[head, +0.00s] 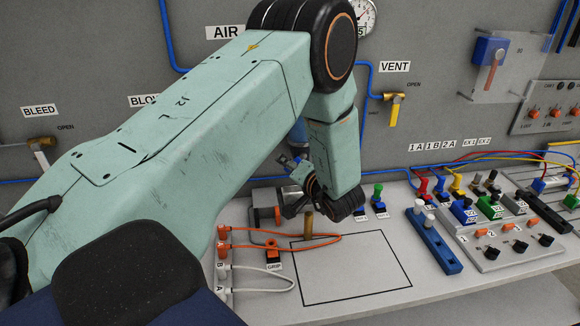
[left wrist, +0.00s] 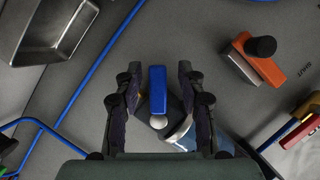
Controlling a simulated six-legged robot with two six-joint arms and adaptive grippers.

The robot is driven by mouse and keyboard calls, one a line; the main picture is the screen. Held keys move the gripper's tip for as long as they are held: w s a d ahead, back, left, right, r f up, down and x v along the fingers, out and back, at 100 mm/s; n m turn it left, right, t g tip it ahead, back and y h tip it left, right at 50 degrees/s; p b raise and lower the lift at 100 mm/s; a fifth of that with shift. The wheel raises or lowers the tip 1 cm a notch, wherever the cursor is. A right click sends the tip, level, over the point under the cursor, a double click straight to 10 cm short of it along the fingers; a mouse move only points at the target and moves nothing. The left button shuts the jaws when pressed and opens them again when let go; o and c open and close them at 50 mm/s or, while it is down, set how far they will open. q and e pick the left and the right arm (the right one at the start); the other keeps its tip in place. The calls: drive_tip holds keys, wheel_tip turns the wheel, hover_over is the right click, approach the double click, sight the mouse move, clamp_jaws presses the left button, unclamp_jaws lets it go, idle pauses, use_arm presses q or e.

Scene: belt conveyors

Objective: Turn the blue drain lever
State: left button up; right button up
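The blue lever (left wrist: 157,90) is in the middle of the left wrist view, with a pale round end at its lower tip. My left gripper (left wrist: 157,68) is open, with one dark finger on each side of the lever. Gaps show between the lever and both fingers. In the head view my left arm reaches across to the wall, and its gripper (head: 288,180) is small and partly hidden by its own wrist. The lever cannot be made out clearly there. My right gripper is not in view.
An orange lever with a black knob (left wrist: 250,65) and a metal tray (left wrist: 55,30) lie either side in the wrist view. A blue-rimmed cylinder (left wrist: 180,137) is close by the fingers. The bench has an outlined empty area (head: 350,268) and a blue block (head: 433,241).

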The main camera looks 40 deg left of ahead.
use_arm(q)
drive_tip(key=shift+w+f, duration=0.15)
drive_tip(key=shift+w, duration=0.15)
drive_tip(key=shift+c, duration=1.8)
drive_tip(key=shift+s+a, duration=0.15)
drive_tip(key=shift+s, duration=0.1)
drive_tip(key=shift+c, duration=2.2)
drive_tip(key=shift+w, duration=0.15)
clamp_jaws()
